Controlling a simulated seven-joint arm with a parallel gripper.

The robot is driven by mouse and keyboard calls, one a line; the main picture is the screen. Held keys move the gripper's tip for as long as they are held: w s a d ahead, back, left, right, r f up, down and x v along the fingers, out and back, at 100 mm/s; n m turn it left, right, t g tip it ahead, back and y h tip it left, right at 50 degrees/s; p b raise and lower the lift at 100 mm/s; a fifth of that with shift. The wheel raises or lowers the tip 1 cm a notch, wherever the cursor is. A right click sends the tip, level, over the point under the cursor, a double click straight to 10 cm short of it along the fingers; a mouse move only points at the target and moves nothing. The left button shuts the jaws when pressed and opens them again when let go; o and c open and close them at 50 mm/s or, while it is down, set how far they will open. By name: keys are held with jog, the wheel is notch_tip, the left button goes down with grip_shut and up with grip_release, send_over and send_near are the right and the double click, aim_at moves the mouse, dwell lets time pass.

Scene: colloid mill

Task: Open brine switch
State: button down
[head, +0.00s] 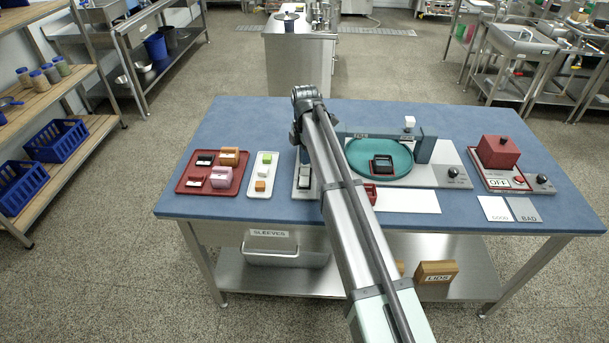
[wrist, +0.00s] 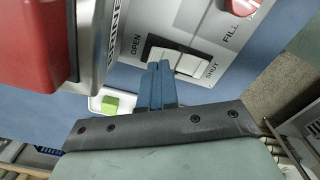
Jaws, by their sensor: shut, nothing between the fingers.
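The brine switch (wrist: 190,65) is a pale rocker in a black frame on a light grey panel, with OPEN printed at its left end and SHUT at its right in the wrist view. My gripper (wrist: 159,68) is shut and empty, its two blue fingers together. The fingertips overlap the rocker near its middle to OPEN side and hide part of it. I cannot tell whether they touch it or which way it is tipped. A partly cut-off label reading "RINE" is on the edge left of the panel. In the head view my arm hides much of this station.
A red block (wrist: 30,45) stands close left of my fingers, and a red knob (wrist: 242,6) marked FILL is beyond the switch. In the head view, a red tray (head: 184,188), a white tray (head: 252,187) and a teal dish (head: 356,169) share the blue table (head: 240,118).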

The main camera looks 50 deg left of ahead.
aim_at(305, 167)
jog(key=shift+f, duration=1.35)
dwell(0.9)
jog(key=shift+r, duration=3.5)
